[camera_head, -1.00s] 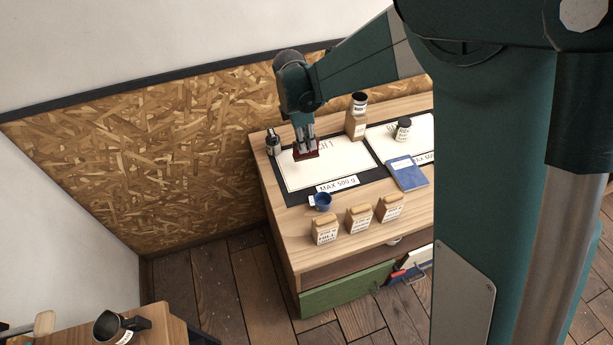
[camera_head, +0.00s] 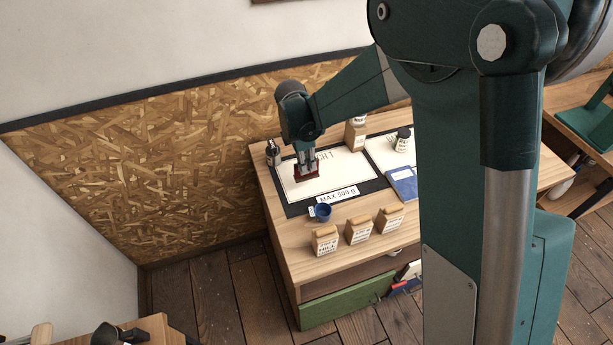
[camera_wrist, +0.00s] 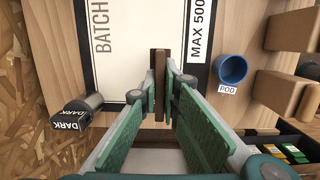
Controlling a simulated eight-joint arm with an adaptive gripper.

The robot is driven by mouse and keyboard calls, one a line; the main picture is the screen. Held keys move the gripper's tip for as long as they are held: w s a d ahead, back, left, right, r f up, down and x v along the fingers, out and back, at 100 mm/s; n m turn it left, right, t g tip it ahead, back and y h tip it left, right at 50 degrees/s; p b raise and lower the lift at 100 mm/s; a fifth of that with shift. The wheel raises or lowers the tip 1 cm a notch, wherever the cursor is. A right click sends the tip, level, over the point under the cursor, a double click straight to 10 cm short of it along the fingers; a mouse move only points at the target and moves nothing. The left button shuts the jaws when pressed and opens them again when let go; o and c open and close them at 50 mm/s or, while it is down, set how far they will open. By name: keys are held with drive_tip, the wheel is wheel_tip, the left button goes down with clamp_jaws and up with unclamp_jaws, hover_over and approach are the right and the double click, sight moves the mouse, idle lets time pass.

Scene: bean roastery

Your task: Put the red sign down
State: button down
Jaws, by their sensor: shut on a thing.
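In the wrist view the sign (camera_wrist: 160,70) is a narrow brown edge between the green fingers of my gripper (camera_wrist: 160,95). The sign's face is turned away there. I cannot tell whether the sign touches the panel.

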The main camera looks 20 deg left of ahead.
sight(306, 175)
drive_tip(key=shift+f, duration=0.95)
drive_tip(key=shift+f, duration=1.85)
drive_tip(key=shift+f, duration=0.2)
drive_tip(key=c, duration=2.6)
unclamp_jaws()
drive_tip(key=shift+o, duration=0.2)
drive_tip(key=shift+r, duration=0.25)
drive_tip(key=shift+s+a+r, duration=0.2)
drive_tip(key=shift+r, duration=1.75)
drive_tip(key=shift+s+a+r, duration=0.2)
drive_tip(key=shift+s+r, duration=0.05)
drive_tip(key=shift+r, duration=1.75)
drive_tip(key=shift+s+a+r, duration=0.2)
drive_tip(key=shift+r, duration=1.75)
